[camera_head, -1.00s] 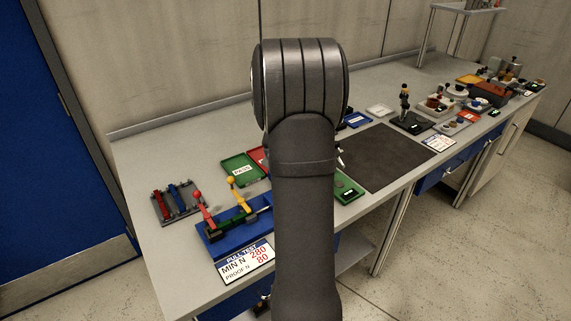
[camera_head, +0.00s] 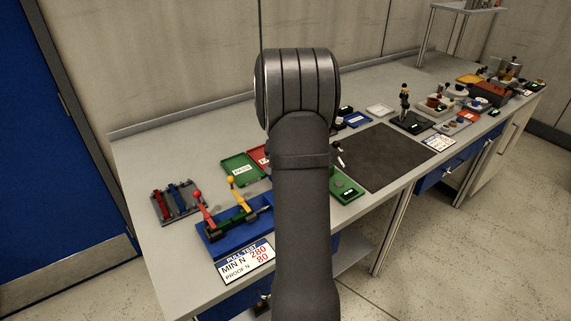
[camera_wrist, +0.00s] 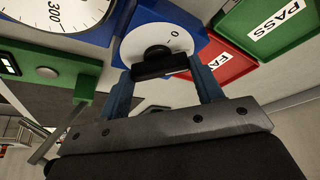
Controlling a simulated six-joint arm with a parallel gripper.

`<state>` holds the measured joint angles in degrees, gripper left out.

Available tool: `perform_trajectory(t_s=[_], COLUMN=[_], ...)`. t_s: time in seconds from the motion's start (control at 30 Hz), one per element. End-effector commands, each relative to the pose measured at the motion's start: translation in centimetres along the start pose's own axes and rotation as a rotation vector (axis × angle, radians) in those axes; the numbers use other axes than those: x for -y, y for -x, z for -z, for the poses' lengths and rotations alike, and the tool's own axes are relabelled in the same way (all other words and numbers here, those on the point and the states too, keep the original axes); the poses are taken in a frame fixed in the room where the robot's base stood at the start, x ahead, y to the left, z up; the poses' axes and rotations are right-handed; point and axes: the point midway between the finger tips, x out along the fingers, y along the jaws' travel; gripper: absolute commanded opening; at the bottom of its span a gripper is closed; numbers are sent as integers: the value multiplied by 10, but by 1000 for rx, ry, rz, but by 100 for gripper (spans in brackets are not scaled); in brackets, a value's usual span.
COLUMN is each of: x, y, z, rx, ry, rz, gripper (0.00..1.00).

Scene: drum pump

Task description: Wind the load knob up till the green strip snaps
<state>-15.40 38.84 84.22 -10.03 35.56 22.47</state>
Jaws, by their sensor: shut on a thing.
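The load knob (camera_wrist: 153,54) is a black round knob with a bar grip, on a white dial marked 0 set in a blue housing (camera_wrist: 190,30). My gripper (camera_wrist: 160,68) is shut on the knob's bar, with a blue finger at each end. In the head view my own arm hides the gripper and knob. The pull test fixture (camera_head: 228,232) has a blue base, with a red lever (camera_head: 203,210) and a yellow lever (camera_head: 237,195). A dark green part (camera_head: 238,220) lies along it; I cannot tell whether it is the green strip or whole.
A gauge (camera_wrist: 60,12) marked 300 and a green block (camera_wrist: 45,68) with a metal lever lie left of the knob. A green PASS tray (camera_wrist: 270,30) and a red tray (camera_wrist: 222,62) lie right. A strip rack (camera_head: 175,203) stands far left.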

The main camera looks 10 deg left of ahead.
Motion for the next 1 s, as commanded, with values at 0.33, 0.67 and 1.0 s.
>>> perform_trajectory(t_s=[0.33,0.67,1.0], x=[1,2,4], y=[0,0,0], z=[0,0,1], rx=[1,-1,-1], ry=[-81,-301,-491], rz=[-35,-126,-205], gripper=[37,37,37])
